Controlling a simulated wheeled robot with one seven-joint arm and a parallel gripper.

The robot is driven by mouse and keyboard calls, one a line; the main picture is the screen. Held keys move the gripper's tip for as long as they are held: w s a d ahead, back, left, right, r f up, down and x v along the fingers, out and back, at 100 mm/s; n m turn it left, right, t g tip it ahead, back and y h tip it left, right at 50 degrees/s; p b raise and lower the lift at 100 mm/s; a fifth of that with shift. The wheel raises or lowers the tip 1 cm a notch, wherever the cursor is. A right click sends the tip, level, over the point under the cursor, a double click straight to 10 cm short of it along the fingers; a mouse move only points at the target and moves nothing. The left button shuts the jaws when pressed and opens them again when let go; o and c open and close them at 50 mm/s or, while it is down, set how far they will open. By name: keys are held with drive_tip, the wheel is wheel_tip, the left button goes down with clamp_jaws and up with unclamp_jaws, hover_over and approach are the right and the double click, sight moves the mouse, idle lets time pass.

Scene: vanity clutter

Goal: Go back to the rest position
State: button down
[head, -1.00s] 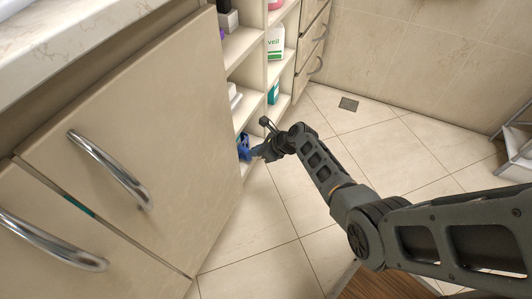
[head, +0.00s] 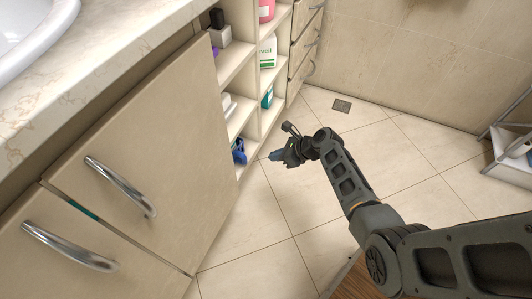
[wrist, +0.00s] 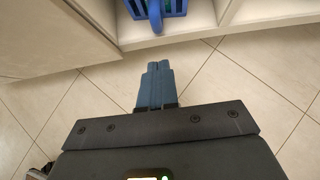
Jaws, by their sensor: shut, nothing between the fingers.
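My gripper (head: 277,155) is out over the tiled floor, just right of the open shelves of the vanity cabinet. In the wrist view its two blue-grey fingers (wrist: 155,84) are together with nothing between them. My arm reaches from the lower right of the head view toward the shelves.
A blue item (head: 239,152) sits on the lowest shelf; it also shows in the wrist view (wrist: 157,12). A closed cabinet door (head: 150,140) with a metal handle stands at left. Bottles fill higher shelves. A white rack (head: 512,150) stands far right. The floor (head: 400,150) between is clear.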

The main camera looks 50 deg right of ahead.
drive_tip(key=shift+v, duration=1.15)
